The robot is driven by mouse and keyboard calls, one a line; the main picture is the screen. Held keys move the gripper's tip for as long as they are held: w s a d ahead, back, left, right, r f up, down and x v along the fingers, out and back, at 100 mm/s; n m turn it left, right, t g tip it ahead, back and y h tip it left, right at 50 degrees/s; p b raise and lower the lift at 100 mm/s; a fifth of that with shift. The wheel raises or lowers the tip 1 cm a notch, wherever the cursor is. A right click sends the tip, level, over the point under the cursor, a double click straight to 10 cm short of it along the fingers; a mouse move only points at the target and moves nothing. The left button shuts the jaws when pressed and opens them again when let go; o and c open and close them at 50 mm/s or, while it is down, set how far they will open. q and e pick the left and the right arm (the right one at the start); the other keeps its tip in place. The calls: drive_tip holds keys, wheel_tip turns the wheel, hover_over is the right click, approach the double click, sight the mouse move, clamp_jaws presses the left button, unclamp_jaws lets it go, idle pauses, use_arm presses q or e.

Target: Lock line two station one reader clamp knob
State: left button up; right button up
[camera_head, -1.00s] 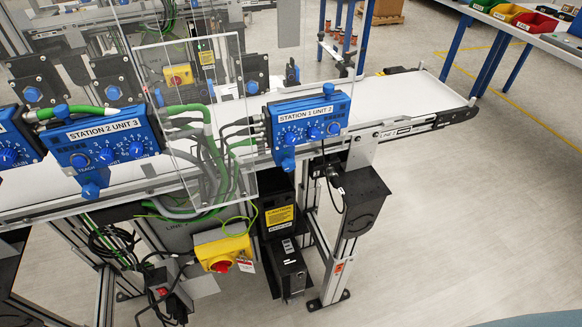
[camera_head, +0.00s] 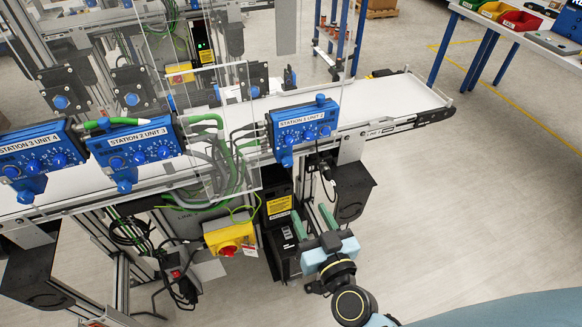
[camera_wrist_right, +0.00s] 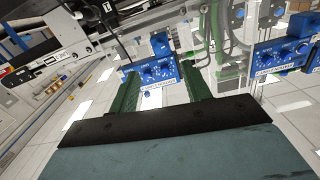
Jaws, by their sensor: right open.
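The blue reader unit labelled STATION 1 UNIT 2 (camera_head: 304,117) is mounted on the near rail of the belt conveyor. It has dial knobs on its face, a blue knob on top (camera_head: 320,99) and a blue clamp knob (camera_head: 286,159) below its left side. I cannot tell whether the clamp is locked. My right gripper (camera_head: 314,214) is open and empty, below and in front of the unit, with its green fingers apart and touching nothing. In the right wrist view, a blue unit (camera_wrist_right: 159,72) shows beyond and between the fingers (camera_wrist_right: 160,90). My left gripper is not in view.
Blue units STATION 2 UNIT 3 (camera_head: 136,147) and STATION 3 UNIT 4 (camera_head: 39,158) are to the left. A clear panel and green cables stand close left of station one. A yellow switch box (camera_head: 229,233) and a black bracket (camera_head: 353,190) flank the gripper. Floor at right is clear.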

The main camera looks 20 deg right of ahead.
sight(289, 164)
drive_tip(key=w, duration=0.9)
drive_tip(key=w+r, duration=0.1)
drive_tip(key=w, duration=0.3)
drive_tip(key=shift+w+a+r, duration=0.1)
drive_tip(key=shift+w+a, duration=0.05)
drive_tip(key=shift+w, duration=0.1)
drive_tip(key=c, duration=1)
